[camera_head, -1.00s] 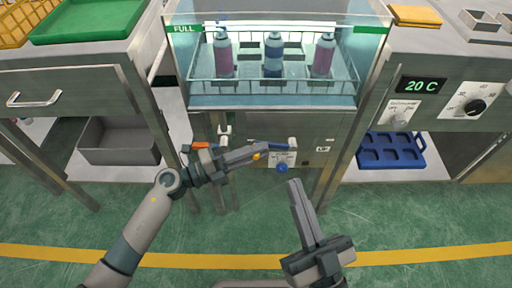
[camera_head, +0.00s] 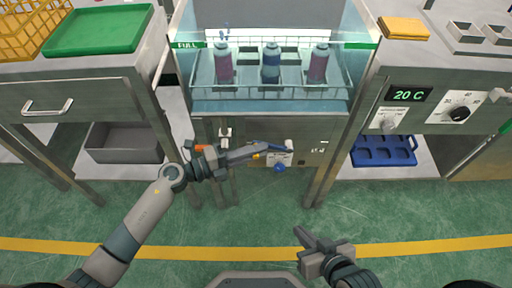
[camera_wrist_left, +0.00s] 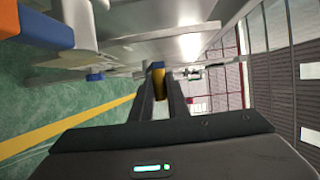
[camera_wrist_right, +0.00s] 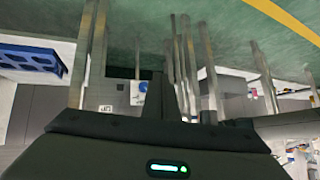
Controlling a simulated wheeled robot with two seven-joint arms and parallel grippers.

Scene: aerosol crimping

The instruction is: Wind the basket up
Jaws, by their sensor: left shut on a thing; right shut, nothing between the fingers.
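The wire basket (camera_head: 318,92) sits in the glass-fronted tank (camera_head: 205,102) and holds three upright cans, two pinkish (camera_head: 318,66) and one blue-grey (camera_head: 271,66). My left gripper (camera_head: 262,152) is in front of the cabinet below the tank. It is shut on a small yellow-orange grip (camera_head: 257,156), which also shows between its fingers in the left wrist view (camera_wrist_left: 158,72). A blue bar lies by the fingertips; how it joins the grip is unclear. My right gripper (camera_head: 299,232) is shut and empty, lower and to the right, over the floor.
A blue knob (camera_head: 279,168) sits under a small dial plate. To the right are a "20 C" display (camera_head: 409,95), a black dial (camera_head: 459,114) and a blue holed tray (camera_head: 384,151). A grey bin (camera_head: 122,145) is at left. Green floor in front is free.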

